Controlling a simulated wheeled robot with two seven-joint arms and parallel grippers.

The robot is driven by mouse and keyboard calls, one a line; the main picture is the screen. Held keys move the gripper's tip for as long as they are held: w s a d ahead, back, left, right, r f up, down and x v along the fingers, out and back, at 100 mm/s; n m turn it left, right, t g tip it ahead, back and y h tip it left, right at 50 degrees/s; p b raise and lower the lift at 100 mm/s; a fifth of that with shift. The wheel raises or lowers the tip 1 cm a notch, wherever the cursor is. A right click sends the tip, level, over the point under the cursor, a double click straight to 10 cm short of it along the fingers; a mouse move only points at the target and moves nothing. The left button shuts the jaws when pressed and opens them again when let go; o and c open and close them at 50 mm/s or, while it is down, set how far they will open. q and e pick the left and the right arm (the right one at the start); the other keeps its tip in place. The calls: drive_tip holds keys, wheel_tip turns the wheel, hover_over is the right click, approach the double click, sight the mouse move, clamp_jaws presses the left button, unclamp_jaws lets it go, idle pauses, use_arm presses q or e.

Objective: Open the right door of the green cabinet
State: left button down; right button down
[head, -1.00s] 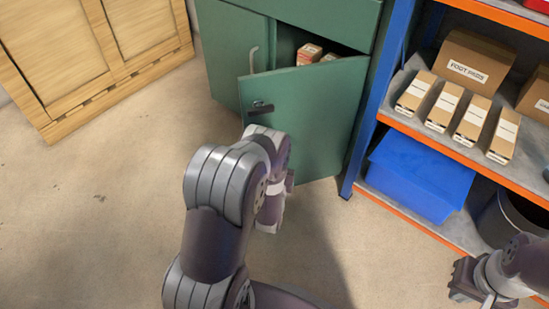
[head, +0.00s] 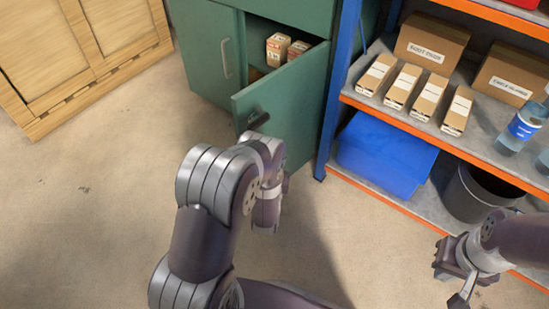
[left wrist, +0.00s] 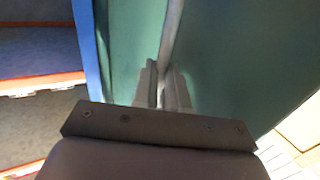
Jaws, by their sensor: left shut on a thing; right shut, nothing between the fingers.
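The green cabinet (head: 205,60) stands at the top middle of the head view. Its right door (head: 302,105) is partly open, swung out towards me, with small boxes (head: 287,48) showing inside. The left door is closed. In the left wrist view my left gripper (left wrist: 164,92) is shut on a grey upright bar, which looks like the right door's handle (left wrist: 173,38), against the green panel (left wrist: 225,60). In the head view my left arm hides most of this grip. My right gripper (head: 456,275) is shut and empty, low at the right, away from the cabinet.
A blue and orange shelf rack (head: 372,105) stands right of the cabinet, close to the door. It holds cartons, bottles, a blue bin (head: 385,155) and a dark bucket (head: 475,192). A wooden cabinet (head: 75,55) is at the left. The floor (head: 90,200) in front is clear.

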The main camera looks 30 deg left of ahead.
use_arm(q)
drive_tip(key=shift+w+d+r, duration=0.1)
drive_tip(key=shift+w+r, duration=0.2)
drive_tip(key=shift+w, duration=0.05)
drive_tip(key=c, duration=1.2)
unclamp_jaws()
drive_tip(key=shift+o, duration=0.2)
drive_tip(key=shift+f, duration=0.15)
drive_tip(key=shift+s, duration=0.1)
drive_tip(key=p+v, duration=0.5)
drive_tip(key=v, duration=0.7)
drive_tip(key=shift+s, duration=0.35)
drive_tip(key=shift+w, duration=0.15)
